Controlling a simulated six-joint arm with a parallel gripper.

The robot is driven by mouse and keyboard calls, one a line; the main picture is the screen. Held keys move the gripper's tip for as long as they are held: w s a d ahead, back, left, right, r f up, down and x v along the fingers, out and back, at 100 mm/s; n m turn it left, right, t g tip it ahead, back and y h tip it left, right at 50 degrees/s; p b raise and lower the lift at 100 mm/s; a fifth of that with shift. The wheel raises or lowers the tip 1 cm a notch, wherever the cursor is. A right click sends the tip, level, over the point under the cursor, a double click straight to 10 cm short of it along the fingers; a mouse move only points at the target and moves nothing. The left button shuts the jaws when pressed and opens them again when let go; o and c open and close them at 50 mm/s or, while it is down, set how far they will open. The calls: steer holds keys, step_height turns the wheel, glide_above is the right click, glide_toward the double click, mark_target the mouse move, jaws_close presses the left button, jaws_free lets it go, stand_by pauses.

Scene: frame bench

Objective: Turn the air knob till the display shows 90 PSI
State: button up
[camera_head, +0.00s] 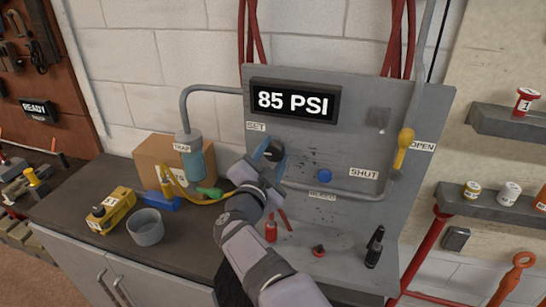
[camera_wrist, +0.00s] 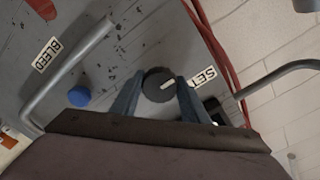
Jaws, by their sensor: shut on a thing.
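The display (camera_head: 295,102) on the grey panel reads 85 PSI. The air knob (camera_wrist: 158,86) is a round black knob with a pale pointer mark, beside the SET label (camera_wrist: 203,77). In the head view my gripper (camera_head: 268,160) reaches up to the panel from below.
A blue bleed button (camera_head: 324,175) and a grey pipe lie right of the knob. A yellow lever (camera_head: 403,146) stands between the OPEN and SHUT labels. A grey cup (camera_head: 146,226), a yellow device (camera_head: 111,210) and a cardboard box (camera_head: 150,152) crowd the left bench. Bottles stand below the panel.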

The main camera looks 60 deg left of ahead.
stand_by(0.3)
steer(key=o, duration=1.1)
steer(key=shift+s, duration=0.1)
steer(key=b+v, duration=0.3)
steer(key=v, duration=0.4)
steer(key=shift+d+r, duration=0.1)
steer(key=shift+d, duration=0.05)
